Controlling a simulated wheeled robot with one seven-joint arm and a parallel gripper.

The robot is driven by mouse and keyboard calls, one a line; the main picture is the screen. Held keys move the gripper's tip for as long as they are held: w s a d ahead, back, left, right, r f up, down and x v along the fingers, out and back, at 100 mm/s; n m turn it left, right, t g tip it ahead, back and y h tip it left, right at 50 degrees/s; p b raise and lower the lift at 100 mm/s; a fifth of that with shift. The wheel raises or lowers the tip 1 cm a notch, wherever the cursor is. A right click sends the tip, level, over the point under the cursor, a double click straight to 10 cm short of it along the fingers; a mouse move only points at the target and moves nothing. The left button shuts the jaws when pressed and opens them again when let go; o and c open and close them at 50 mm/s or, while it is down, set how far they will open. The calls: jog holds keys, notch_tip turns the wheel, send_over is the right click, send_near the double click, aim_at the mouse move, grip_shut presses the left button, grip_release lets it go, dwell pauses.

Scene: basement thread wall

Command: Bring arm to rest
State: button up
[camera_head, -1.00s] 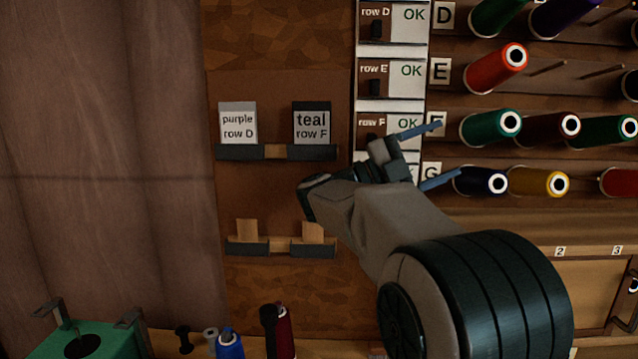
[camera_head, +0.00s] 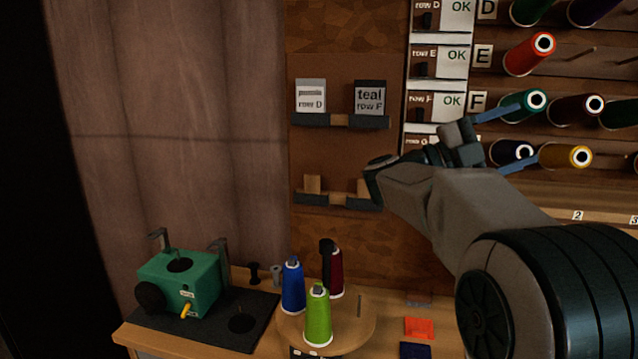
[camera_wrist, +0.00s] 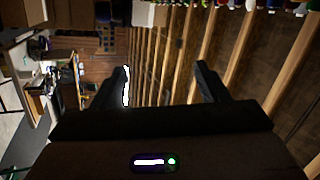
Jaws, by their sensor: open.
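My gripper (camera_head: 512,134) is raised in front of the thread wall in the head view, near the row F and lower spools. Its two blue-edged fingers are spread apart with nothing between them. In the wrist view my gripper (camera_wrist: 165,85) also shows as two dark fingers wide apart and empty. The wrist view looks sideways across the room. My arm covers part of the wall's lower rows and the row G label.
Blue (camera_head: 292,286), lime (camera_head: 318,318) and dark red (camera_head: 336,272) spools stand on a round wooden stand (camera_head: 362,322). A green machine (camera_head: 182,284) sits on a dark mat at left. Spools fill pegs at right.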

jog(key=w+a+n+t+y+p, duration=0.1)
jog(key=w+a+n+t+y, duration=0.2)
jog(key=w+n+t+y, duration=0.5)
jog(key=w+a+n+t+y+p, duration=0.1)
jog(key=w+a+n+t+y, duration=0.15)
jog(key=n+t, duration=0.9)
jog(key=s+a+f+n+y+p, duration=0.1)
jog(key=s+a+f+n+y, duration=0.2)
jog(key=a+f+n+y, duration=0.6)
jog(key=s+a+f+n+g+y+p, duration=0.2)
jog(key=s+a+f+n+g+y, duration=0.15)
jog(key=s+f+g, duration=0.7)
jog(key=s+d+f+n+g, duration=0.1)
jog(key=s+f+g, duration=0.3)
jog(key=s+f, duration=0.7)
jog(key=s+d, duration=0.1)
jog(key=s, duration=0.3)
jog(key=shift+d+n+h+p, duration=0.3)
jog(key=shift+d, duration=0.05)
